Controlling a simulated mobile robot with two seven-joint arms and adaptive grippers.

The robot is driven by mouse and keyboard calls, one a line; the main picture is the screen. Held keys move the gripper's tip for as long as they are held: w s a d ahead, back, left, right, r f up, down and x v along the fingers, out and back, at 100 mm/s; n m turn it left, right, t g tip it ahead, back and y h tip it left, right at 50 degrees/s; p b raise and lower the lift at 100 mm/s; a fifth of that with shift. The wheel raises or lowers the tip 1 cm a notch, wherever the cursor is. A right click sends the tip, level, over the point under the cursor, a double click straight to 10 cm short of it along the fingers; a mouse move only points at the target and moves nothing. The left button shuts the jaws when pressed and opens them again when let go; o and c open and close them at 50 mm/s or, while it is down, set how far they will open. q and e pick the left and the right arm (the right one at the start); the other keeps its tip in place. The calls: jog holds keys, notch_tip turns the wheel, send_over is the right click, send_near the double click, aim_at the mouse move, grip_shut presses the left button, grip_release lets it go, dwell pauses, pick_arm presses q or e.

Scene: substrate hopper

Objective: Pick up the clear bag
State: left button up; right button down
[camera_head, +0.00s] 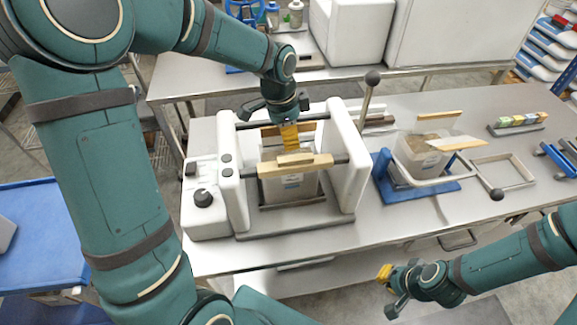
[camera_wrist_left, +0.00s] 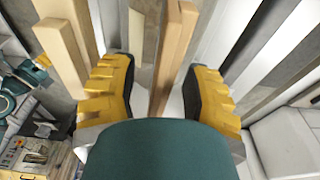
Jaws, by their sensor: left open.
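A clear, pale bag or bin with a small label (camera_head: 290,188) sits inside the white-sided frame, below a light wooden bar (camera_head: 272,169). Its top is partly hidden by the bar and my gripper. My left gripper (camera_head: 290,137) points down above the frame, just behind the bar. In the left wrist view its yellow fingers (camera_wrist_left: 160,95) are apart, with a wooden strip (camera_wrist_left: 174,55) showing between them; I cannot tell whether they touch it. My right gripper (camera_head: 385,272) is off the table's front edge at lower right, its jaws too small to judge.
The white-sided frame (camera_head: 352,160) stands on the steel table (camera_head: 350,240), with a knobbed box (camera_head: 205,205) at its left. To the right, a clear container with brown contents and wooden strips (camera_head: 420,155) stands by a blue base (camera_head: 385,190). A dark-knobbed lever (camera_head: 372,80) rises behind.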

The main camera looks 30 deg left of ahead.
pick_arm(q)
jog(key=shift+f, duration=0.2)
dwell(0.3)
grip_shut()
jog(key=shift+r, duration=0.1)
